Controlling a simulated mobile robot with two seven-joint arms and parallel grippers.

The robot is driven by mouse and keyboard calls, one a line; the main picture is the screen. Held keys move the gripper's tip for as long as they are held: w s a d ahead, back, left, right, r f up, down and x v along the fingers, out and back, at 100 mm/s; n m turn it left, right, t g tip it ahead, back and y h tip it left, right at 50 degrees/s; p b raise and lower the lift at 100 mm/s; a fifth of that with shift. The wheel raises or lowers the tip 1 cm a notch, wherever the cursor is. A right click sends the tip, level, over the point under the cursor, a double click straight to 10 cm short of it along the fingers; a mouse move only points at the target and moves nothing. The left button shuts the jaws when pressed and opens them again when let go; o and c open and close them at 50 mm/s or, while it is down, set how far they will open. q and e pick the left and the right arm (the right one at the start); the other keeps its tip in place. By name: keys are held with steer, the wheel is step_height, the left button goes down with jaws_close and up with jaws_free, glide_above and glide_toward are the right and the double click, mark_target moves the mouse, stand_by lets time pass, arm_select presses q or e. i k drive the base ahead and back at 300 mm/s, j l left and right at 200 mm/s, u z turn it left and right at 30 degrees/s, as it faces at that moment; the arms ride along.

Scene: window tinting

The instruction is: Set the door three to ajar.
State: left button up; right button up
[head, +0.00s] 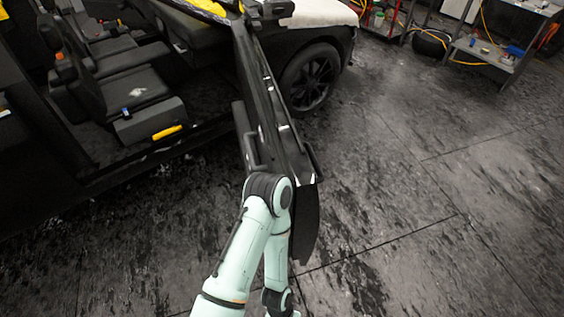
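A dark car door (262,105) stands wide open. I see it nearly edge-on, reaching from beside the front wheel toward me. No number shows on it, so I cannot tell whether it is door three. One of my pale green arms comes up from the bottom, left of centre, and bends in front of the door's near end. The arm hides part of that end, and I cannot tell whether they touch. The forearm runs back down to the bottom edge. Neither gripper shows.
The black car's open side shows a seat (120,90) at left and a yellow item (167,132) near the sill. The front wheel (310,78) is right of the door. Metal shelving (490,55) stands at the back right. The dark floor (440,190) at right is clear.

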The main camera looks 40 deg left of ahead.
mark_target(263, 124)
steer(key=i+l+u, duration=0.1)
steer(key=u, duration=0.4)
steer(key=l+u, duration=0.25)
steer(key=u, duration=0.25)
steer(key=i+l+u, duration=0.1)
steer(key=l+u, duration=0.15)
steer(key=u, duration=0.2)
steer(key=l+u, duration=0.25)
steer(key=u, duration=0.15)
steer(key=l+u, duration=0.55)
steer(key=u, duration=0.25)
steer(key=i+l, duration=0.05)
